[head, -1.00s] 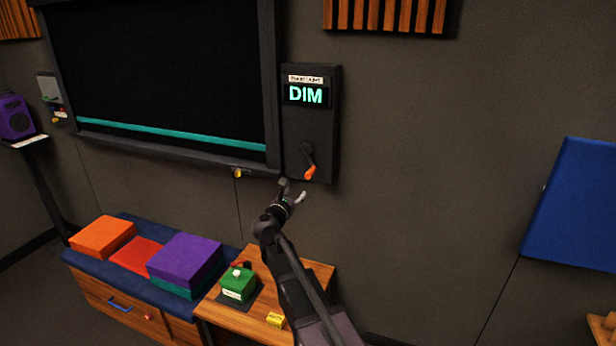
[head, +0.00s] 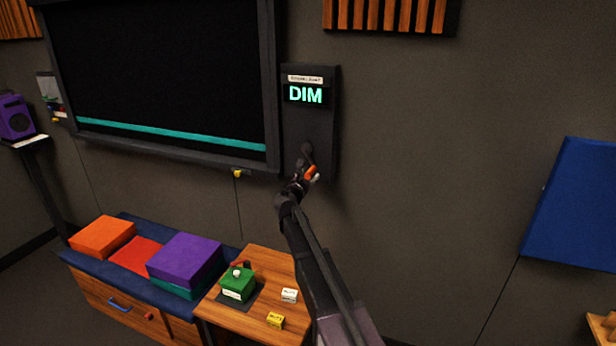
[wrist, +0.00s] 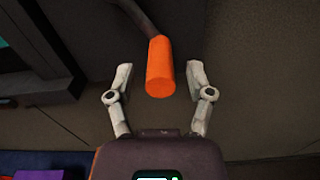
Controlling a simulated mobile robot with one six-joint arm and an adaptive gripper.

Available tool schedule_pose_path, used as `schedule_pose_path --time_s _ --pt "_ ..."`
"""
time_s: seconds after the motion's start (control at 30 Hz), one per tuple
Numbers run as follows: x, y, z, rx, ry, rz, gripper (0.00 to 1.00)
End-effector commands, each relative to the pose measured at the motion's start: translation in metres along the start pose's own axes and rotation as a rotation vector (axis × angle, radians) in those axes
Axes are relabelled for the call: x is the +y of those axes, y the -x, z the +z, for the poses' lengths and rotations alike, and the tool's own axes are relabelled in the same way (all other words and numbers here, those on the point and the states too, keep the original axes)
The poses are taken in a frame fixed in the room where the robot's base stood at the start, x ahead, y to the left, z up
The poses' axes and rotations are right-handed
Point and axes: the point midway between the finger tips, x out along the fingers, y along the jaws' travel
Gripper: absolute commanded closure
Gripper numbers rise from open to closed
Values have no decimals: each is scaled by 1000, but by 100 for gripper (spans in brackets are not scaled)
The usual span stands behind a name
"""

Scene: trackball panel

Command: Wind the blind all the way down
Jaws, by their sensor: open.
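The blind (head: 160,75) is a black sheet in a dark frame on the wall, with a teal bar (head: 170,134) near the frame's bottom. Right of it is a dark panel (head: 325,125) with a lit "DIM" display (head: 305,94). A crank on the panel has a dark arm (head: 307,152) and an orange handle (head: 311,173). The orange handle (wrist: 160,68) points toward the camera in the wrist view. My gripper (wrist: 160,75) is open, with one finger on each side of the handle and gaps showing on both sides.
Below is a wooden table (head: 255,312) with a green trackball box (head: 238,283), a white block (head: 289,296) and a yellow block (head: 275,320). A bench at left holds a purple cushion (head: 185,257). A blue panel (head: 575,205) is at right. The wall between is bare.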

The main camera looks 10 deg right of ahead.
Motion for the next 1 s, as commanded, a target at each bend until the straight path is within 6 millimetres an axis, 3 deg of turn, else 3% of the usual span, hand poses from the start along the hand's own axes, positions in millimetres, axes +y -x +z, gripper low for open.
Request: schedule_pose_path --time_s 0.4,0.6,0.63,1.0 --pt "0 -4 0 0 0 1 35" --pt "0 -4 0 0 0 1 95" --pt "0 -4 0 0 0 1 100" --pt "5 -2 -1 0 -9 6 100"
